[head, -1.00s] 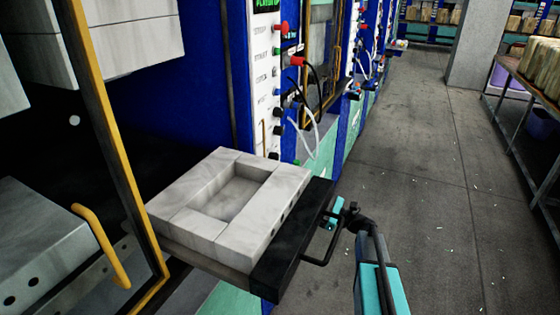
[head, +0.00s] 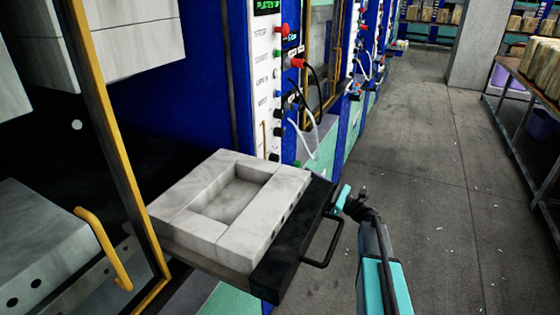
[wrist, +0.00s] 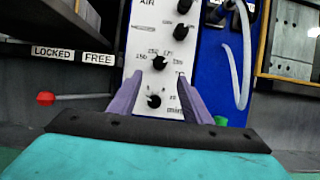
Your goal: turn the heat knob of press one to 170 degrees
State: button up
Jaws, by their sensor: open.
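In the wrist view the white control panel (wrist: 145,25) of the press faces my gripper (wrist: 160,75). Its two purple fingers are spread apart, with nothing between them touching. A black knob (wrist: 158,63) with numbers such as 150 and 170 around it appears just beyond the fingertips; it looks like the heat knob. Its exact pointer setting is too small to read. A second black knob (wrist: 154,101), marked min, shows below it, framed between the fingers. In the head view my gripper's teal body (head: 343,197) is beside the tray's handle; the fingertips are not clear.
A pale mould block (head: 238,205) lies on a pulled-out tray with a black front (head: 295,255) and handle (head: 325,245). The wrist view shows a red-tipped lever (wrist: 46,98) below LOCKED and FREE labels, and a white hose (wrist: 240,60).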

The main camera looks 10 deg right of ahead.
aim_at(278, 160)
jog(key=p+x, duration=0.4)
jog(key=x, duration=0.8)
jog(key=c, duration=1)
jog(key=shift+c, duration=0.2)
